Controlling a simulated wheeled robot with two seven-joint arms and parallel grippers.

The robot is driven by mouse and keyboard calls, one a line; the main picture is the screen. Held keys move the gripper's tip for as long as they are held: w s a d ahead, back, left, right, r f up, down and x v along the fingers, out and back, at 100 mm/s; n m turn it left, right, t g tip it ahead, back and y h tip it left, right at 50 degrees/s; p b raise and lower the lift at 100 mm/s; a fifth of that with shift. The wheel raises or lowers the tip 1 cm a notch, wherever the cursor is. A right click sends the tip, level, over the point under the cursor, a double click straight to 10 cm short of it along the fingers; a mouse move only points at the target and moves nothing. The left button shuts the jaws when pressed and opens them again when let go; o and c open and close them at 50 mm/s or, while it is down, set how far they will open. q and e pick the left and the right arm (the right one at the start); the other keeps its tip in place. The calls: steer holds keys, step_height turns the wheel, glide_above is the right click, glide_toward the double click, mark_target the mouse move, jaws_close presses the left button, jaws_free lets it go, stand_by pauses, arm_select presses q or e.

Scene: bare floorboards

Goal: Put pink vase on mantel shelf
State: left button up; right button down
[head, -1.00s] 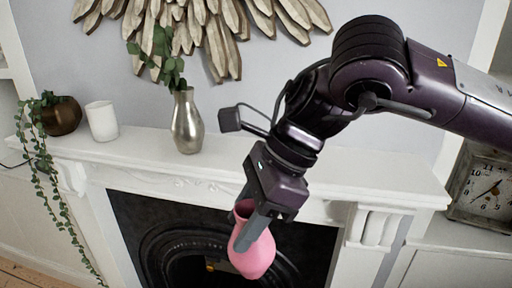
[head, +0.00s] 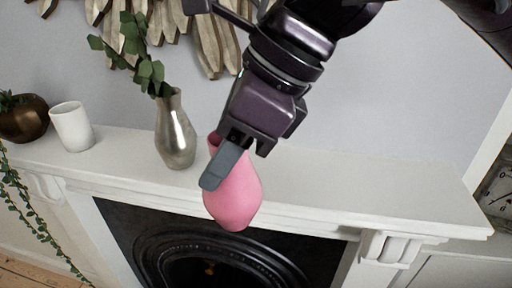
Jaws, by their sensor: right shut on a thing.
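The pink vase (head: 238,198) is in the middle of the head view, roughly upright with a slight tilt. My right gripper (head: 228,162) is shut on its upper part, and a grey finger covers some of the neck. In the picture the vase overlaps the front edge of the white mantel shelf (head: 340,192); I cannot tell whether it touches the shelf. My left gripper does not show.
A silver vase with green leaves (head: 175,135) stands on the shelf just left of the pink vase. A white cup (head: 72,127) and a brown pot (head: 22,120) stand farther left. The shelf to the right is clear. A clock (head: 498,192) is at the right edge.

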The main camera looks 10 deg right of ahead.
steer(key=w+d+p, duration=0.4)
steer(key=w+p, duration=0.1)
steer(key=w, duration=0.4)
steer(key=w+d+p, duration=0.4)
steer(key=w, duration=0.4)
arm_select(q)
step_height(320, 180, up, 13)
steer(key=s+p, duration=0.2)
steer(key=p, duration=0.2)
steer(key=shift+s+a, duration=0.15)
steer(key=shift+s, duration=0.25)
arm_select(e)
step_height(320, 180, down, 7)
steer(key=shift+w+a, duration=0.15)
steer(key=shift+w, duration=0.1)
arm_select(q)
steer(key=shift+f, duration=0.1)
arm_select(e)
steer(key=c, duration=1.3)
jaws_free()
steer(key=shift+f, duration=0.15)
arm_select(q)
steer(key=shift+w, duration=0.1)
arm_select(e)
steer(key=o, duration=0.5)
